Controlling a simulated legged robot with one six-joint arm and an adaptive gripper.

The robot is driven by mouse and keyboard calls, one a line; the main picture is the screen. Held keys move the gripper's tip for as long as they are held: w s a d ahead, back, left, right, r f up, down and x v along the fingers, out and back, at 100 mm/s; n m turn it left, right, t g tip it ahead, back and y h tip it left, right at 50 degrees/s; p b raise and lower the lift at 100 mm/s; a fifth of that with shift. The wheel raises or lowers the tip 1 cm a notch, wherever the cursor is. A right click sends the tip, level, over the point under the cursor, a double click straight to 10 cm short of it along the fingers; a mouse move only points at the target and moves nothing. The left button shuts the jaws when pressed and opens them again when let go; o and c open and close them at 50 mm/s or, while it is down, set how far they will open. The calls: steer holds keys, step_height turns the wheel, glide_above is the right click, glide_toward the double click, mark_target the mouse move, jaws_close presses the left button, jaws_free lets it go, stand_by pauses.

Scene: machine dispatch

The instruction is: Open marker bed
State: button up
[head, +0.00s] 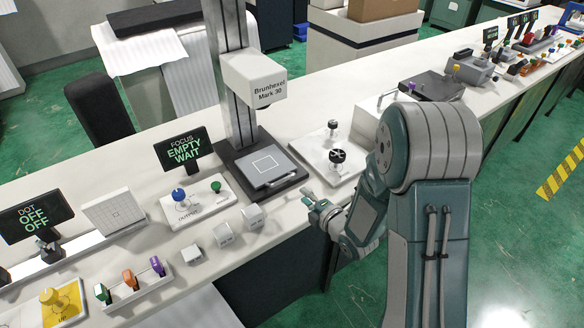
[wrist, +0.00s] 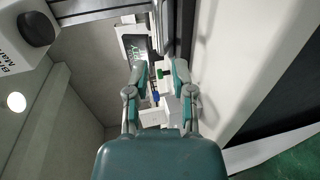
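The marker is a column machine with a white head (head: 254,80) labelled "Brunhexel Mark 30". Below it, on a black base (head: 232,168), is the marker bed (head: 252,160), a grey plate with a white square outline and a bar handle (head: 281,180) along its front edge. My gripper (head: 308,194) is to the right of the handle and apart from it, near the counter's front edge. In the wrist view my gripper (wrist: 160,68) has its two fingers apart with nothing held between them. The marker head (wrist: 20,48) shows at that view's left edge.
A display (head: 182,148) reads "FOCUS EMPTY WAIT" behind a panel with blue and green knobs (head: 198,200). White cubes (head: 252,217) stand left of my gripper. A white plate with black knobs (head: 330,152) lies right of the marker.

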mark_target(284, 180)
steer(key=x, duration=1)
steer(key=shift+w+a+f, duration=0.1)
steer(key=shift+w+a, duration=0.05)
steer(key=shift+a, duration=0.1)
steer(key=shift+w+a, duration=0.1)
steer(key=shift+a, duration=0.05)
jaws_close()
